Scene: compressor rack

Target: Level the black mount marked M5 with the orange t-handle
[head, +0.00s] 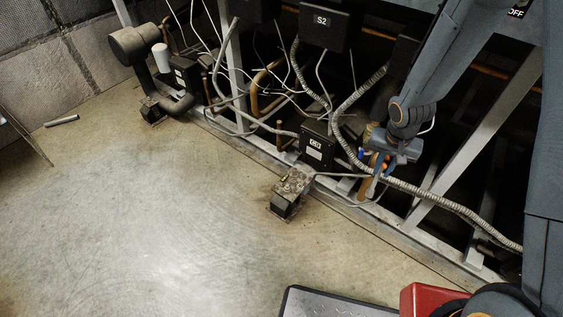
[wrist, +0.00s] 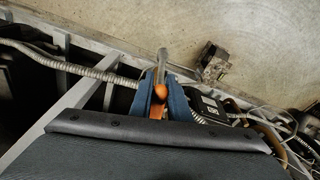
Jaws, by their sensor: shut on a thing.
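My gripper (head: 378,166) is beside the rack's lower rail in the head view. In the wrist view its two blue fingers (wrist: 162,98) are shut on the orange t-handle (wrist: 159,89), whose grey shaft points away from the wrist camera. A bit of orange also shows between the fingers in the head view. A dark mount with a rusty, dirty top (head: 290,192) stands on the floor at the rack's front edge, left of my gripper and apart from it. It also shows in the wrist view (wrist: 212,64). No M5 mark is readable.
A black box with a white label (head: 318,149) sits behind the dark mount. A ribbed grey conduit (head: 430,195) runs close to my gripper. Thin lines and a diagonal steel brace (head: 478,135) are nearby. A second mount (head: 151,109) stands farther left.

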